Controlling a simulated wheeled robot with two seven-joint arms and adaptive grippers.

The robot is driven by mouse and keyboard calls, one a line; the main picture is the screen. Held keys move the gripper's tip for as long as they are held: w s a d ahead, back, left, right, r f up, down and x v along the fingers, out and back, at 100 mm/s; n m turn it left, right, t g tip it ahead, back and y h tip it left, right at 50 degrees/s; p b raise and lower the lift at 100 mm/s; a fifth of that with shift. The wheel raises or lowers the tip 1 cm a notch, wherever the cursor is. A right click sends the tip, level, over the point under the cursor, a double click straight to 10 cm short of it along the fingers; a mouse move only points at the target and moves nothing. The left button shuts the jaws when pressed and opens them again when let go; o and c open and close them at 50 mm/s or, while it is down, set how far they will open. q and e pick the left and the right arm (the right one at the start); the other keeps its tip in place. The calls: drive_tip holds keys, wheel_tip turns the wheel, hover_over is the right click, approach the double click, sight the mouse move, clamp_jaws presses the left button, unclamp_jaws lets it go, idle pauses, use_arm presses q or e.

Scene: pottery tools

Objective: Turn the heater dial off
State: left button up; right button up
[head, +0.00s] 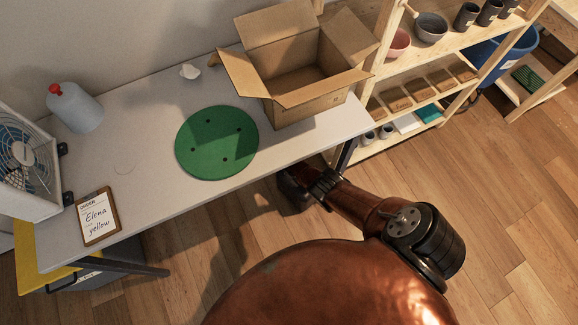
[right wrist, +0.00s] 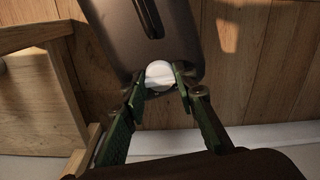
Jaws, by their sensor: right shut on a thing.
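In the right wrist view, a dark grey heater (right wrist: 185,35) with rounded corners and a black slot stands over the wooden floor. A round white dial (right wrist: 158,69) sits at its near edge. My right gripper (right wrist: 161,82) has its green fingers shut on the dial, one on each side. No mark on the dial can be read. In the head view, my right arm reaches under the table's front edge, and the table hides the gripper, heater and dial. My left gripper is not in view.
The white table (head: 150,190) holds an open cardboard box (head: 305,100), a green disc (head: 217,143), a clipboard (head: 98,217), a bottle (head: 77,110) and a fan (head: 20,160). A wooden shelf (head: 410,65) with pottery stands right of it. Floor (head: 500,190) at the right is clear.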

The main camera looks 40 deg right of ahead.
drive_tip(key=shift+n, duration=0.9)
drive_tip(key=o, duration=0.9)
wheel_tip(320, 180, up, 12)
idle(0.3)
